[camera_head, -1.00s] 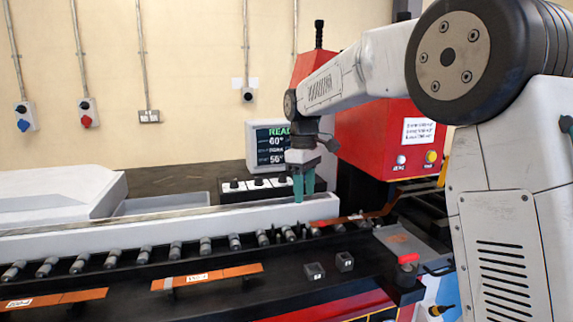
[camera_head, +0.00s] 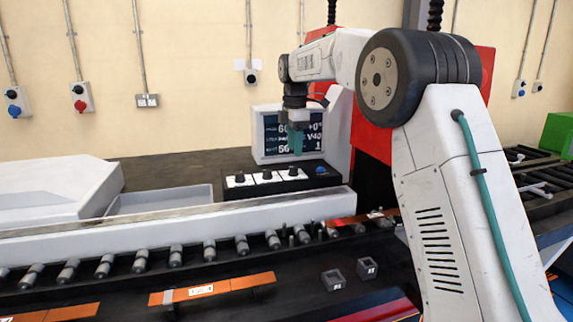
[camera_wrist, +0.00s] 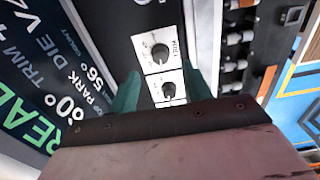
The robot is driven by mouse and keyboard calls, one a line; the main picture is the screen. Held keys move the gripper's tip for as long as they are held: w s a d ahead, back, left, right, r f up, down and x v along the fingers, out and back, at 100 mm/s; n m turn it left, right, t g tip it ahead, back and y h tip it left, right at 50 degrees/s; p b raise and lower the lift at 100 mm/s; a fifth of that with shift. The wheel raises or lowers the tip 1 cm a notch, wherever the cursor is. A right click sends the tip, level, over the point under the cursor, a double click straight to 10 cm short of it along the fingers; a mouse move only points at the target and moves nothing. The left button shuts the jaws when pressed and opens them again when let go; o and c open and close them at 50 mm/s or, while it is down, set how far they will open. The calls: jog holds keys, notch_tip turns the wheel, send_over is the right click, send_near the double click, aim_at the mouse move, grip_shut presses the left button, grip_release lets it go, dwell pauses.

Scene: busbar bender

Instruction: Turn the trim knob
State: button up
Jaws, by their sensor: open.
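The control panel (camera_head: 280,186) is a black box with several small black knobs on white plates. One knob (camera_head: 266,174) is in its middle; I cannot read which is the trim knob. My gripper (camera_head: 297,152), with teal fingers, is open and empty above the panel, in front of the display screen (camera_head: 270,148). In the wrist view, a knob (camera_wrist: 168,90) shows between the two fingers (camera_wrist: 160,88), and another knob (camera_wrist: 160,52) lies farther up, beyond the fingertips. I see no contact with either. The wrist housing hides the lower part of that view.
A blue button (camera_head: 321,169) is at the panel's right end. A long white rail (camera_head: 180,222) and a row of grey rollers (camera_head: 175,256) run in front. Copper bars (camera_head: 212,289) and two small dark blocks (camera_head: 350,275) lie nearer. The red machine (camera_head: 368,125) stands behind my arm.

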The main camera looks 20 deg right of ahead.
aim_at(294, 167)
jog(key=shift+a+f, duration=0.1)
jog(key=shift+f, duration=3)
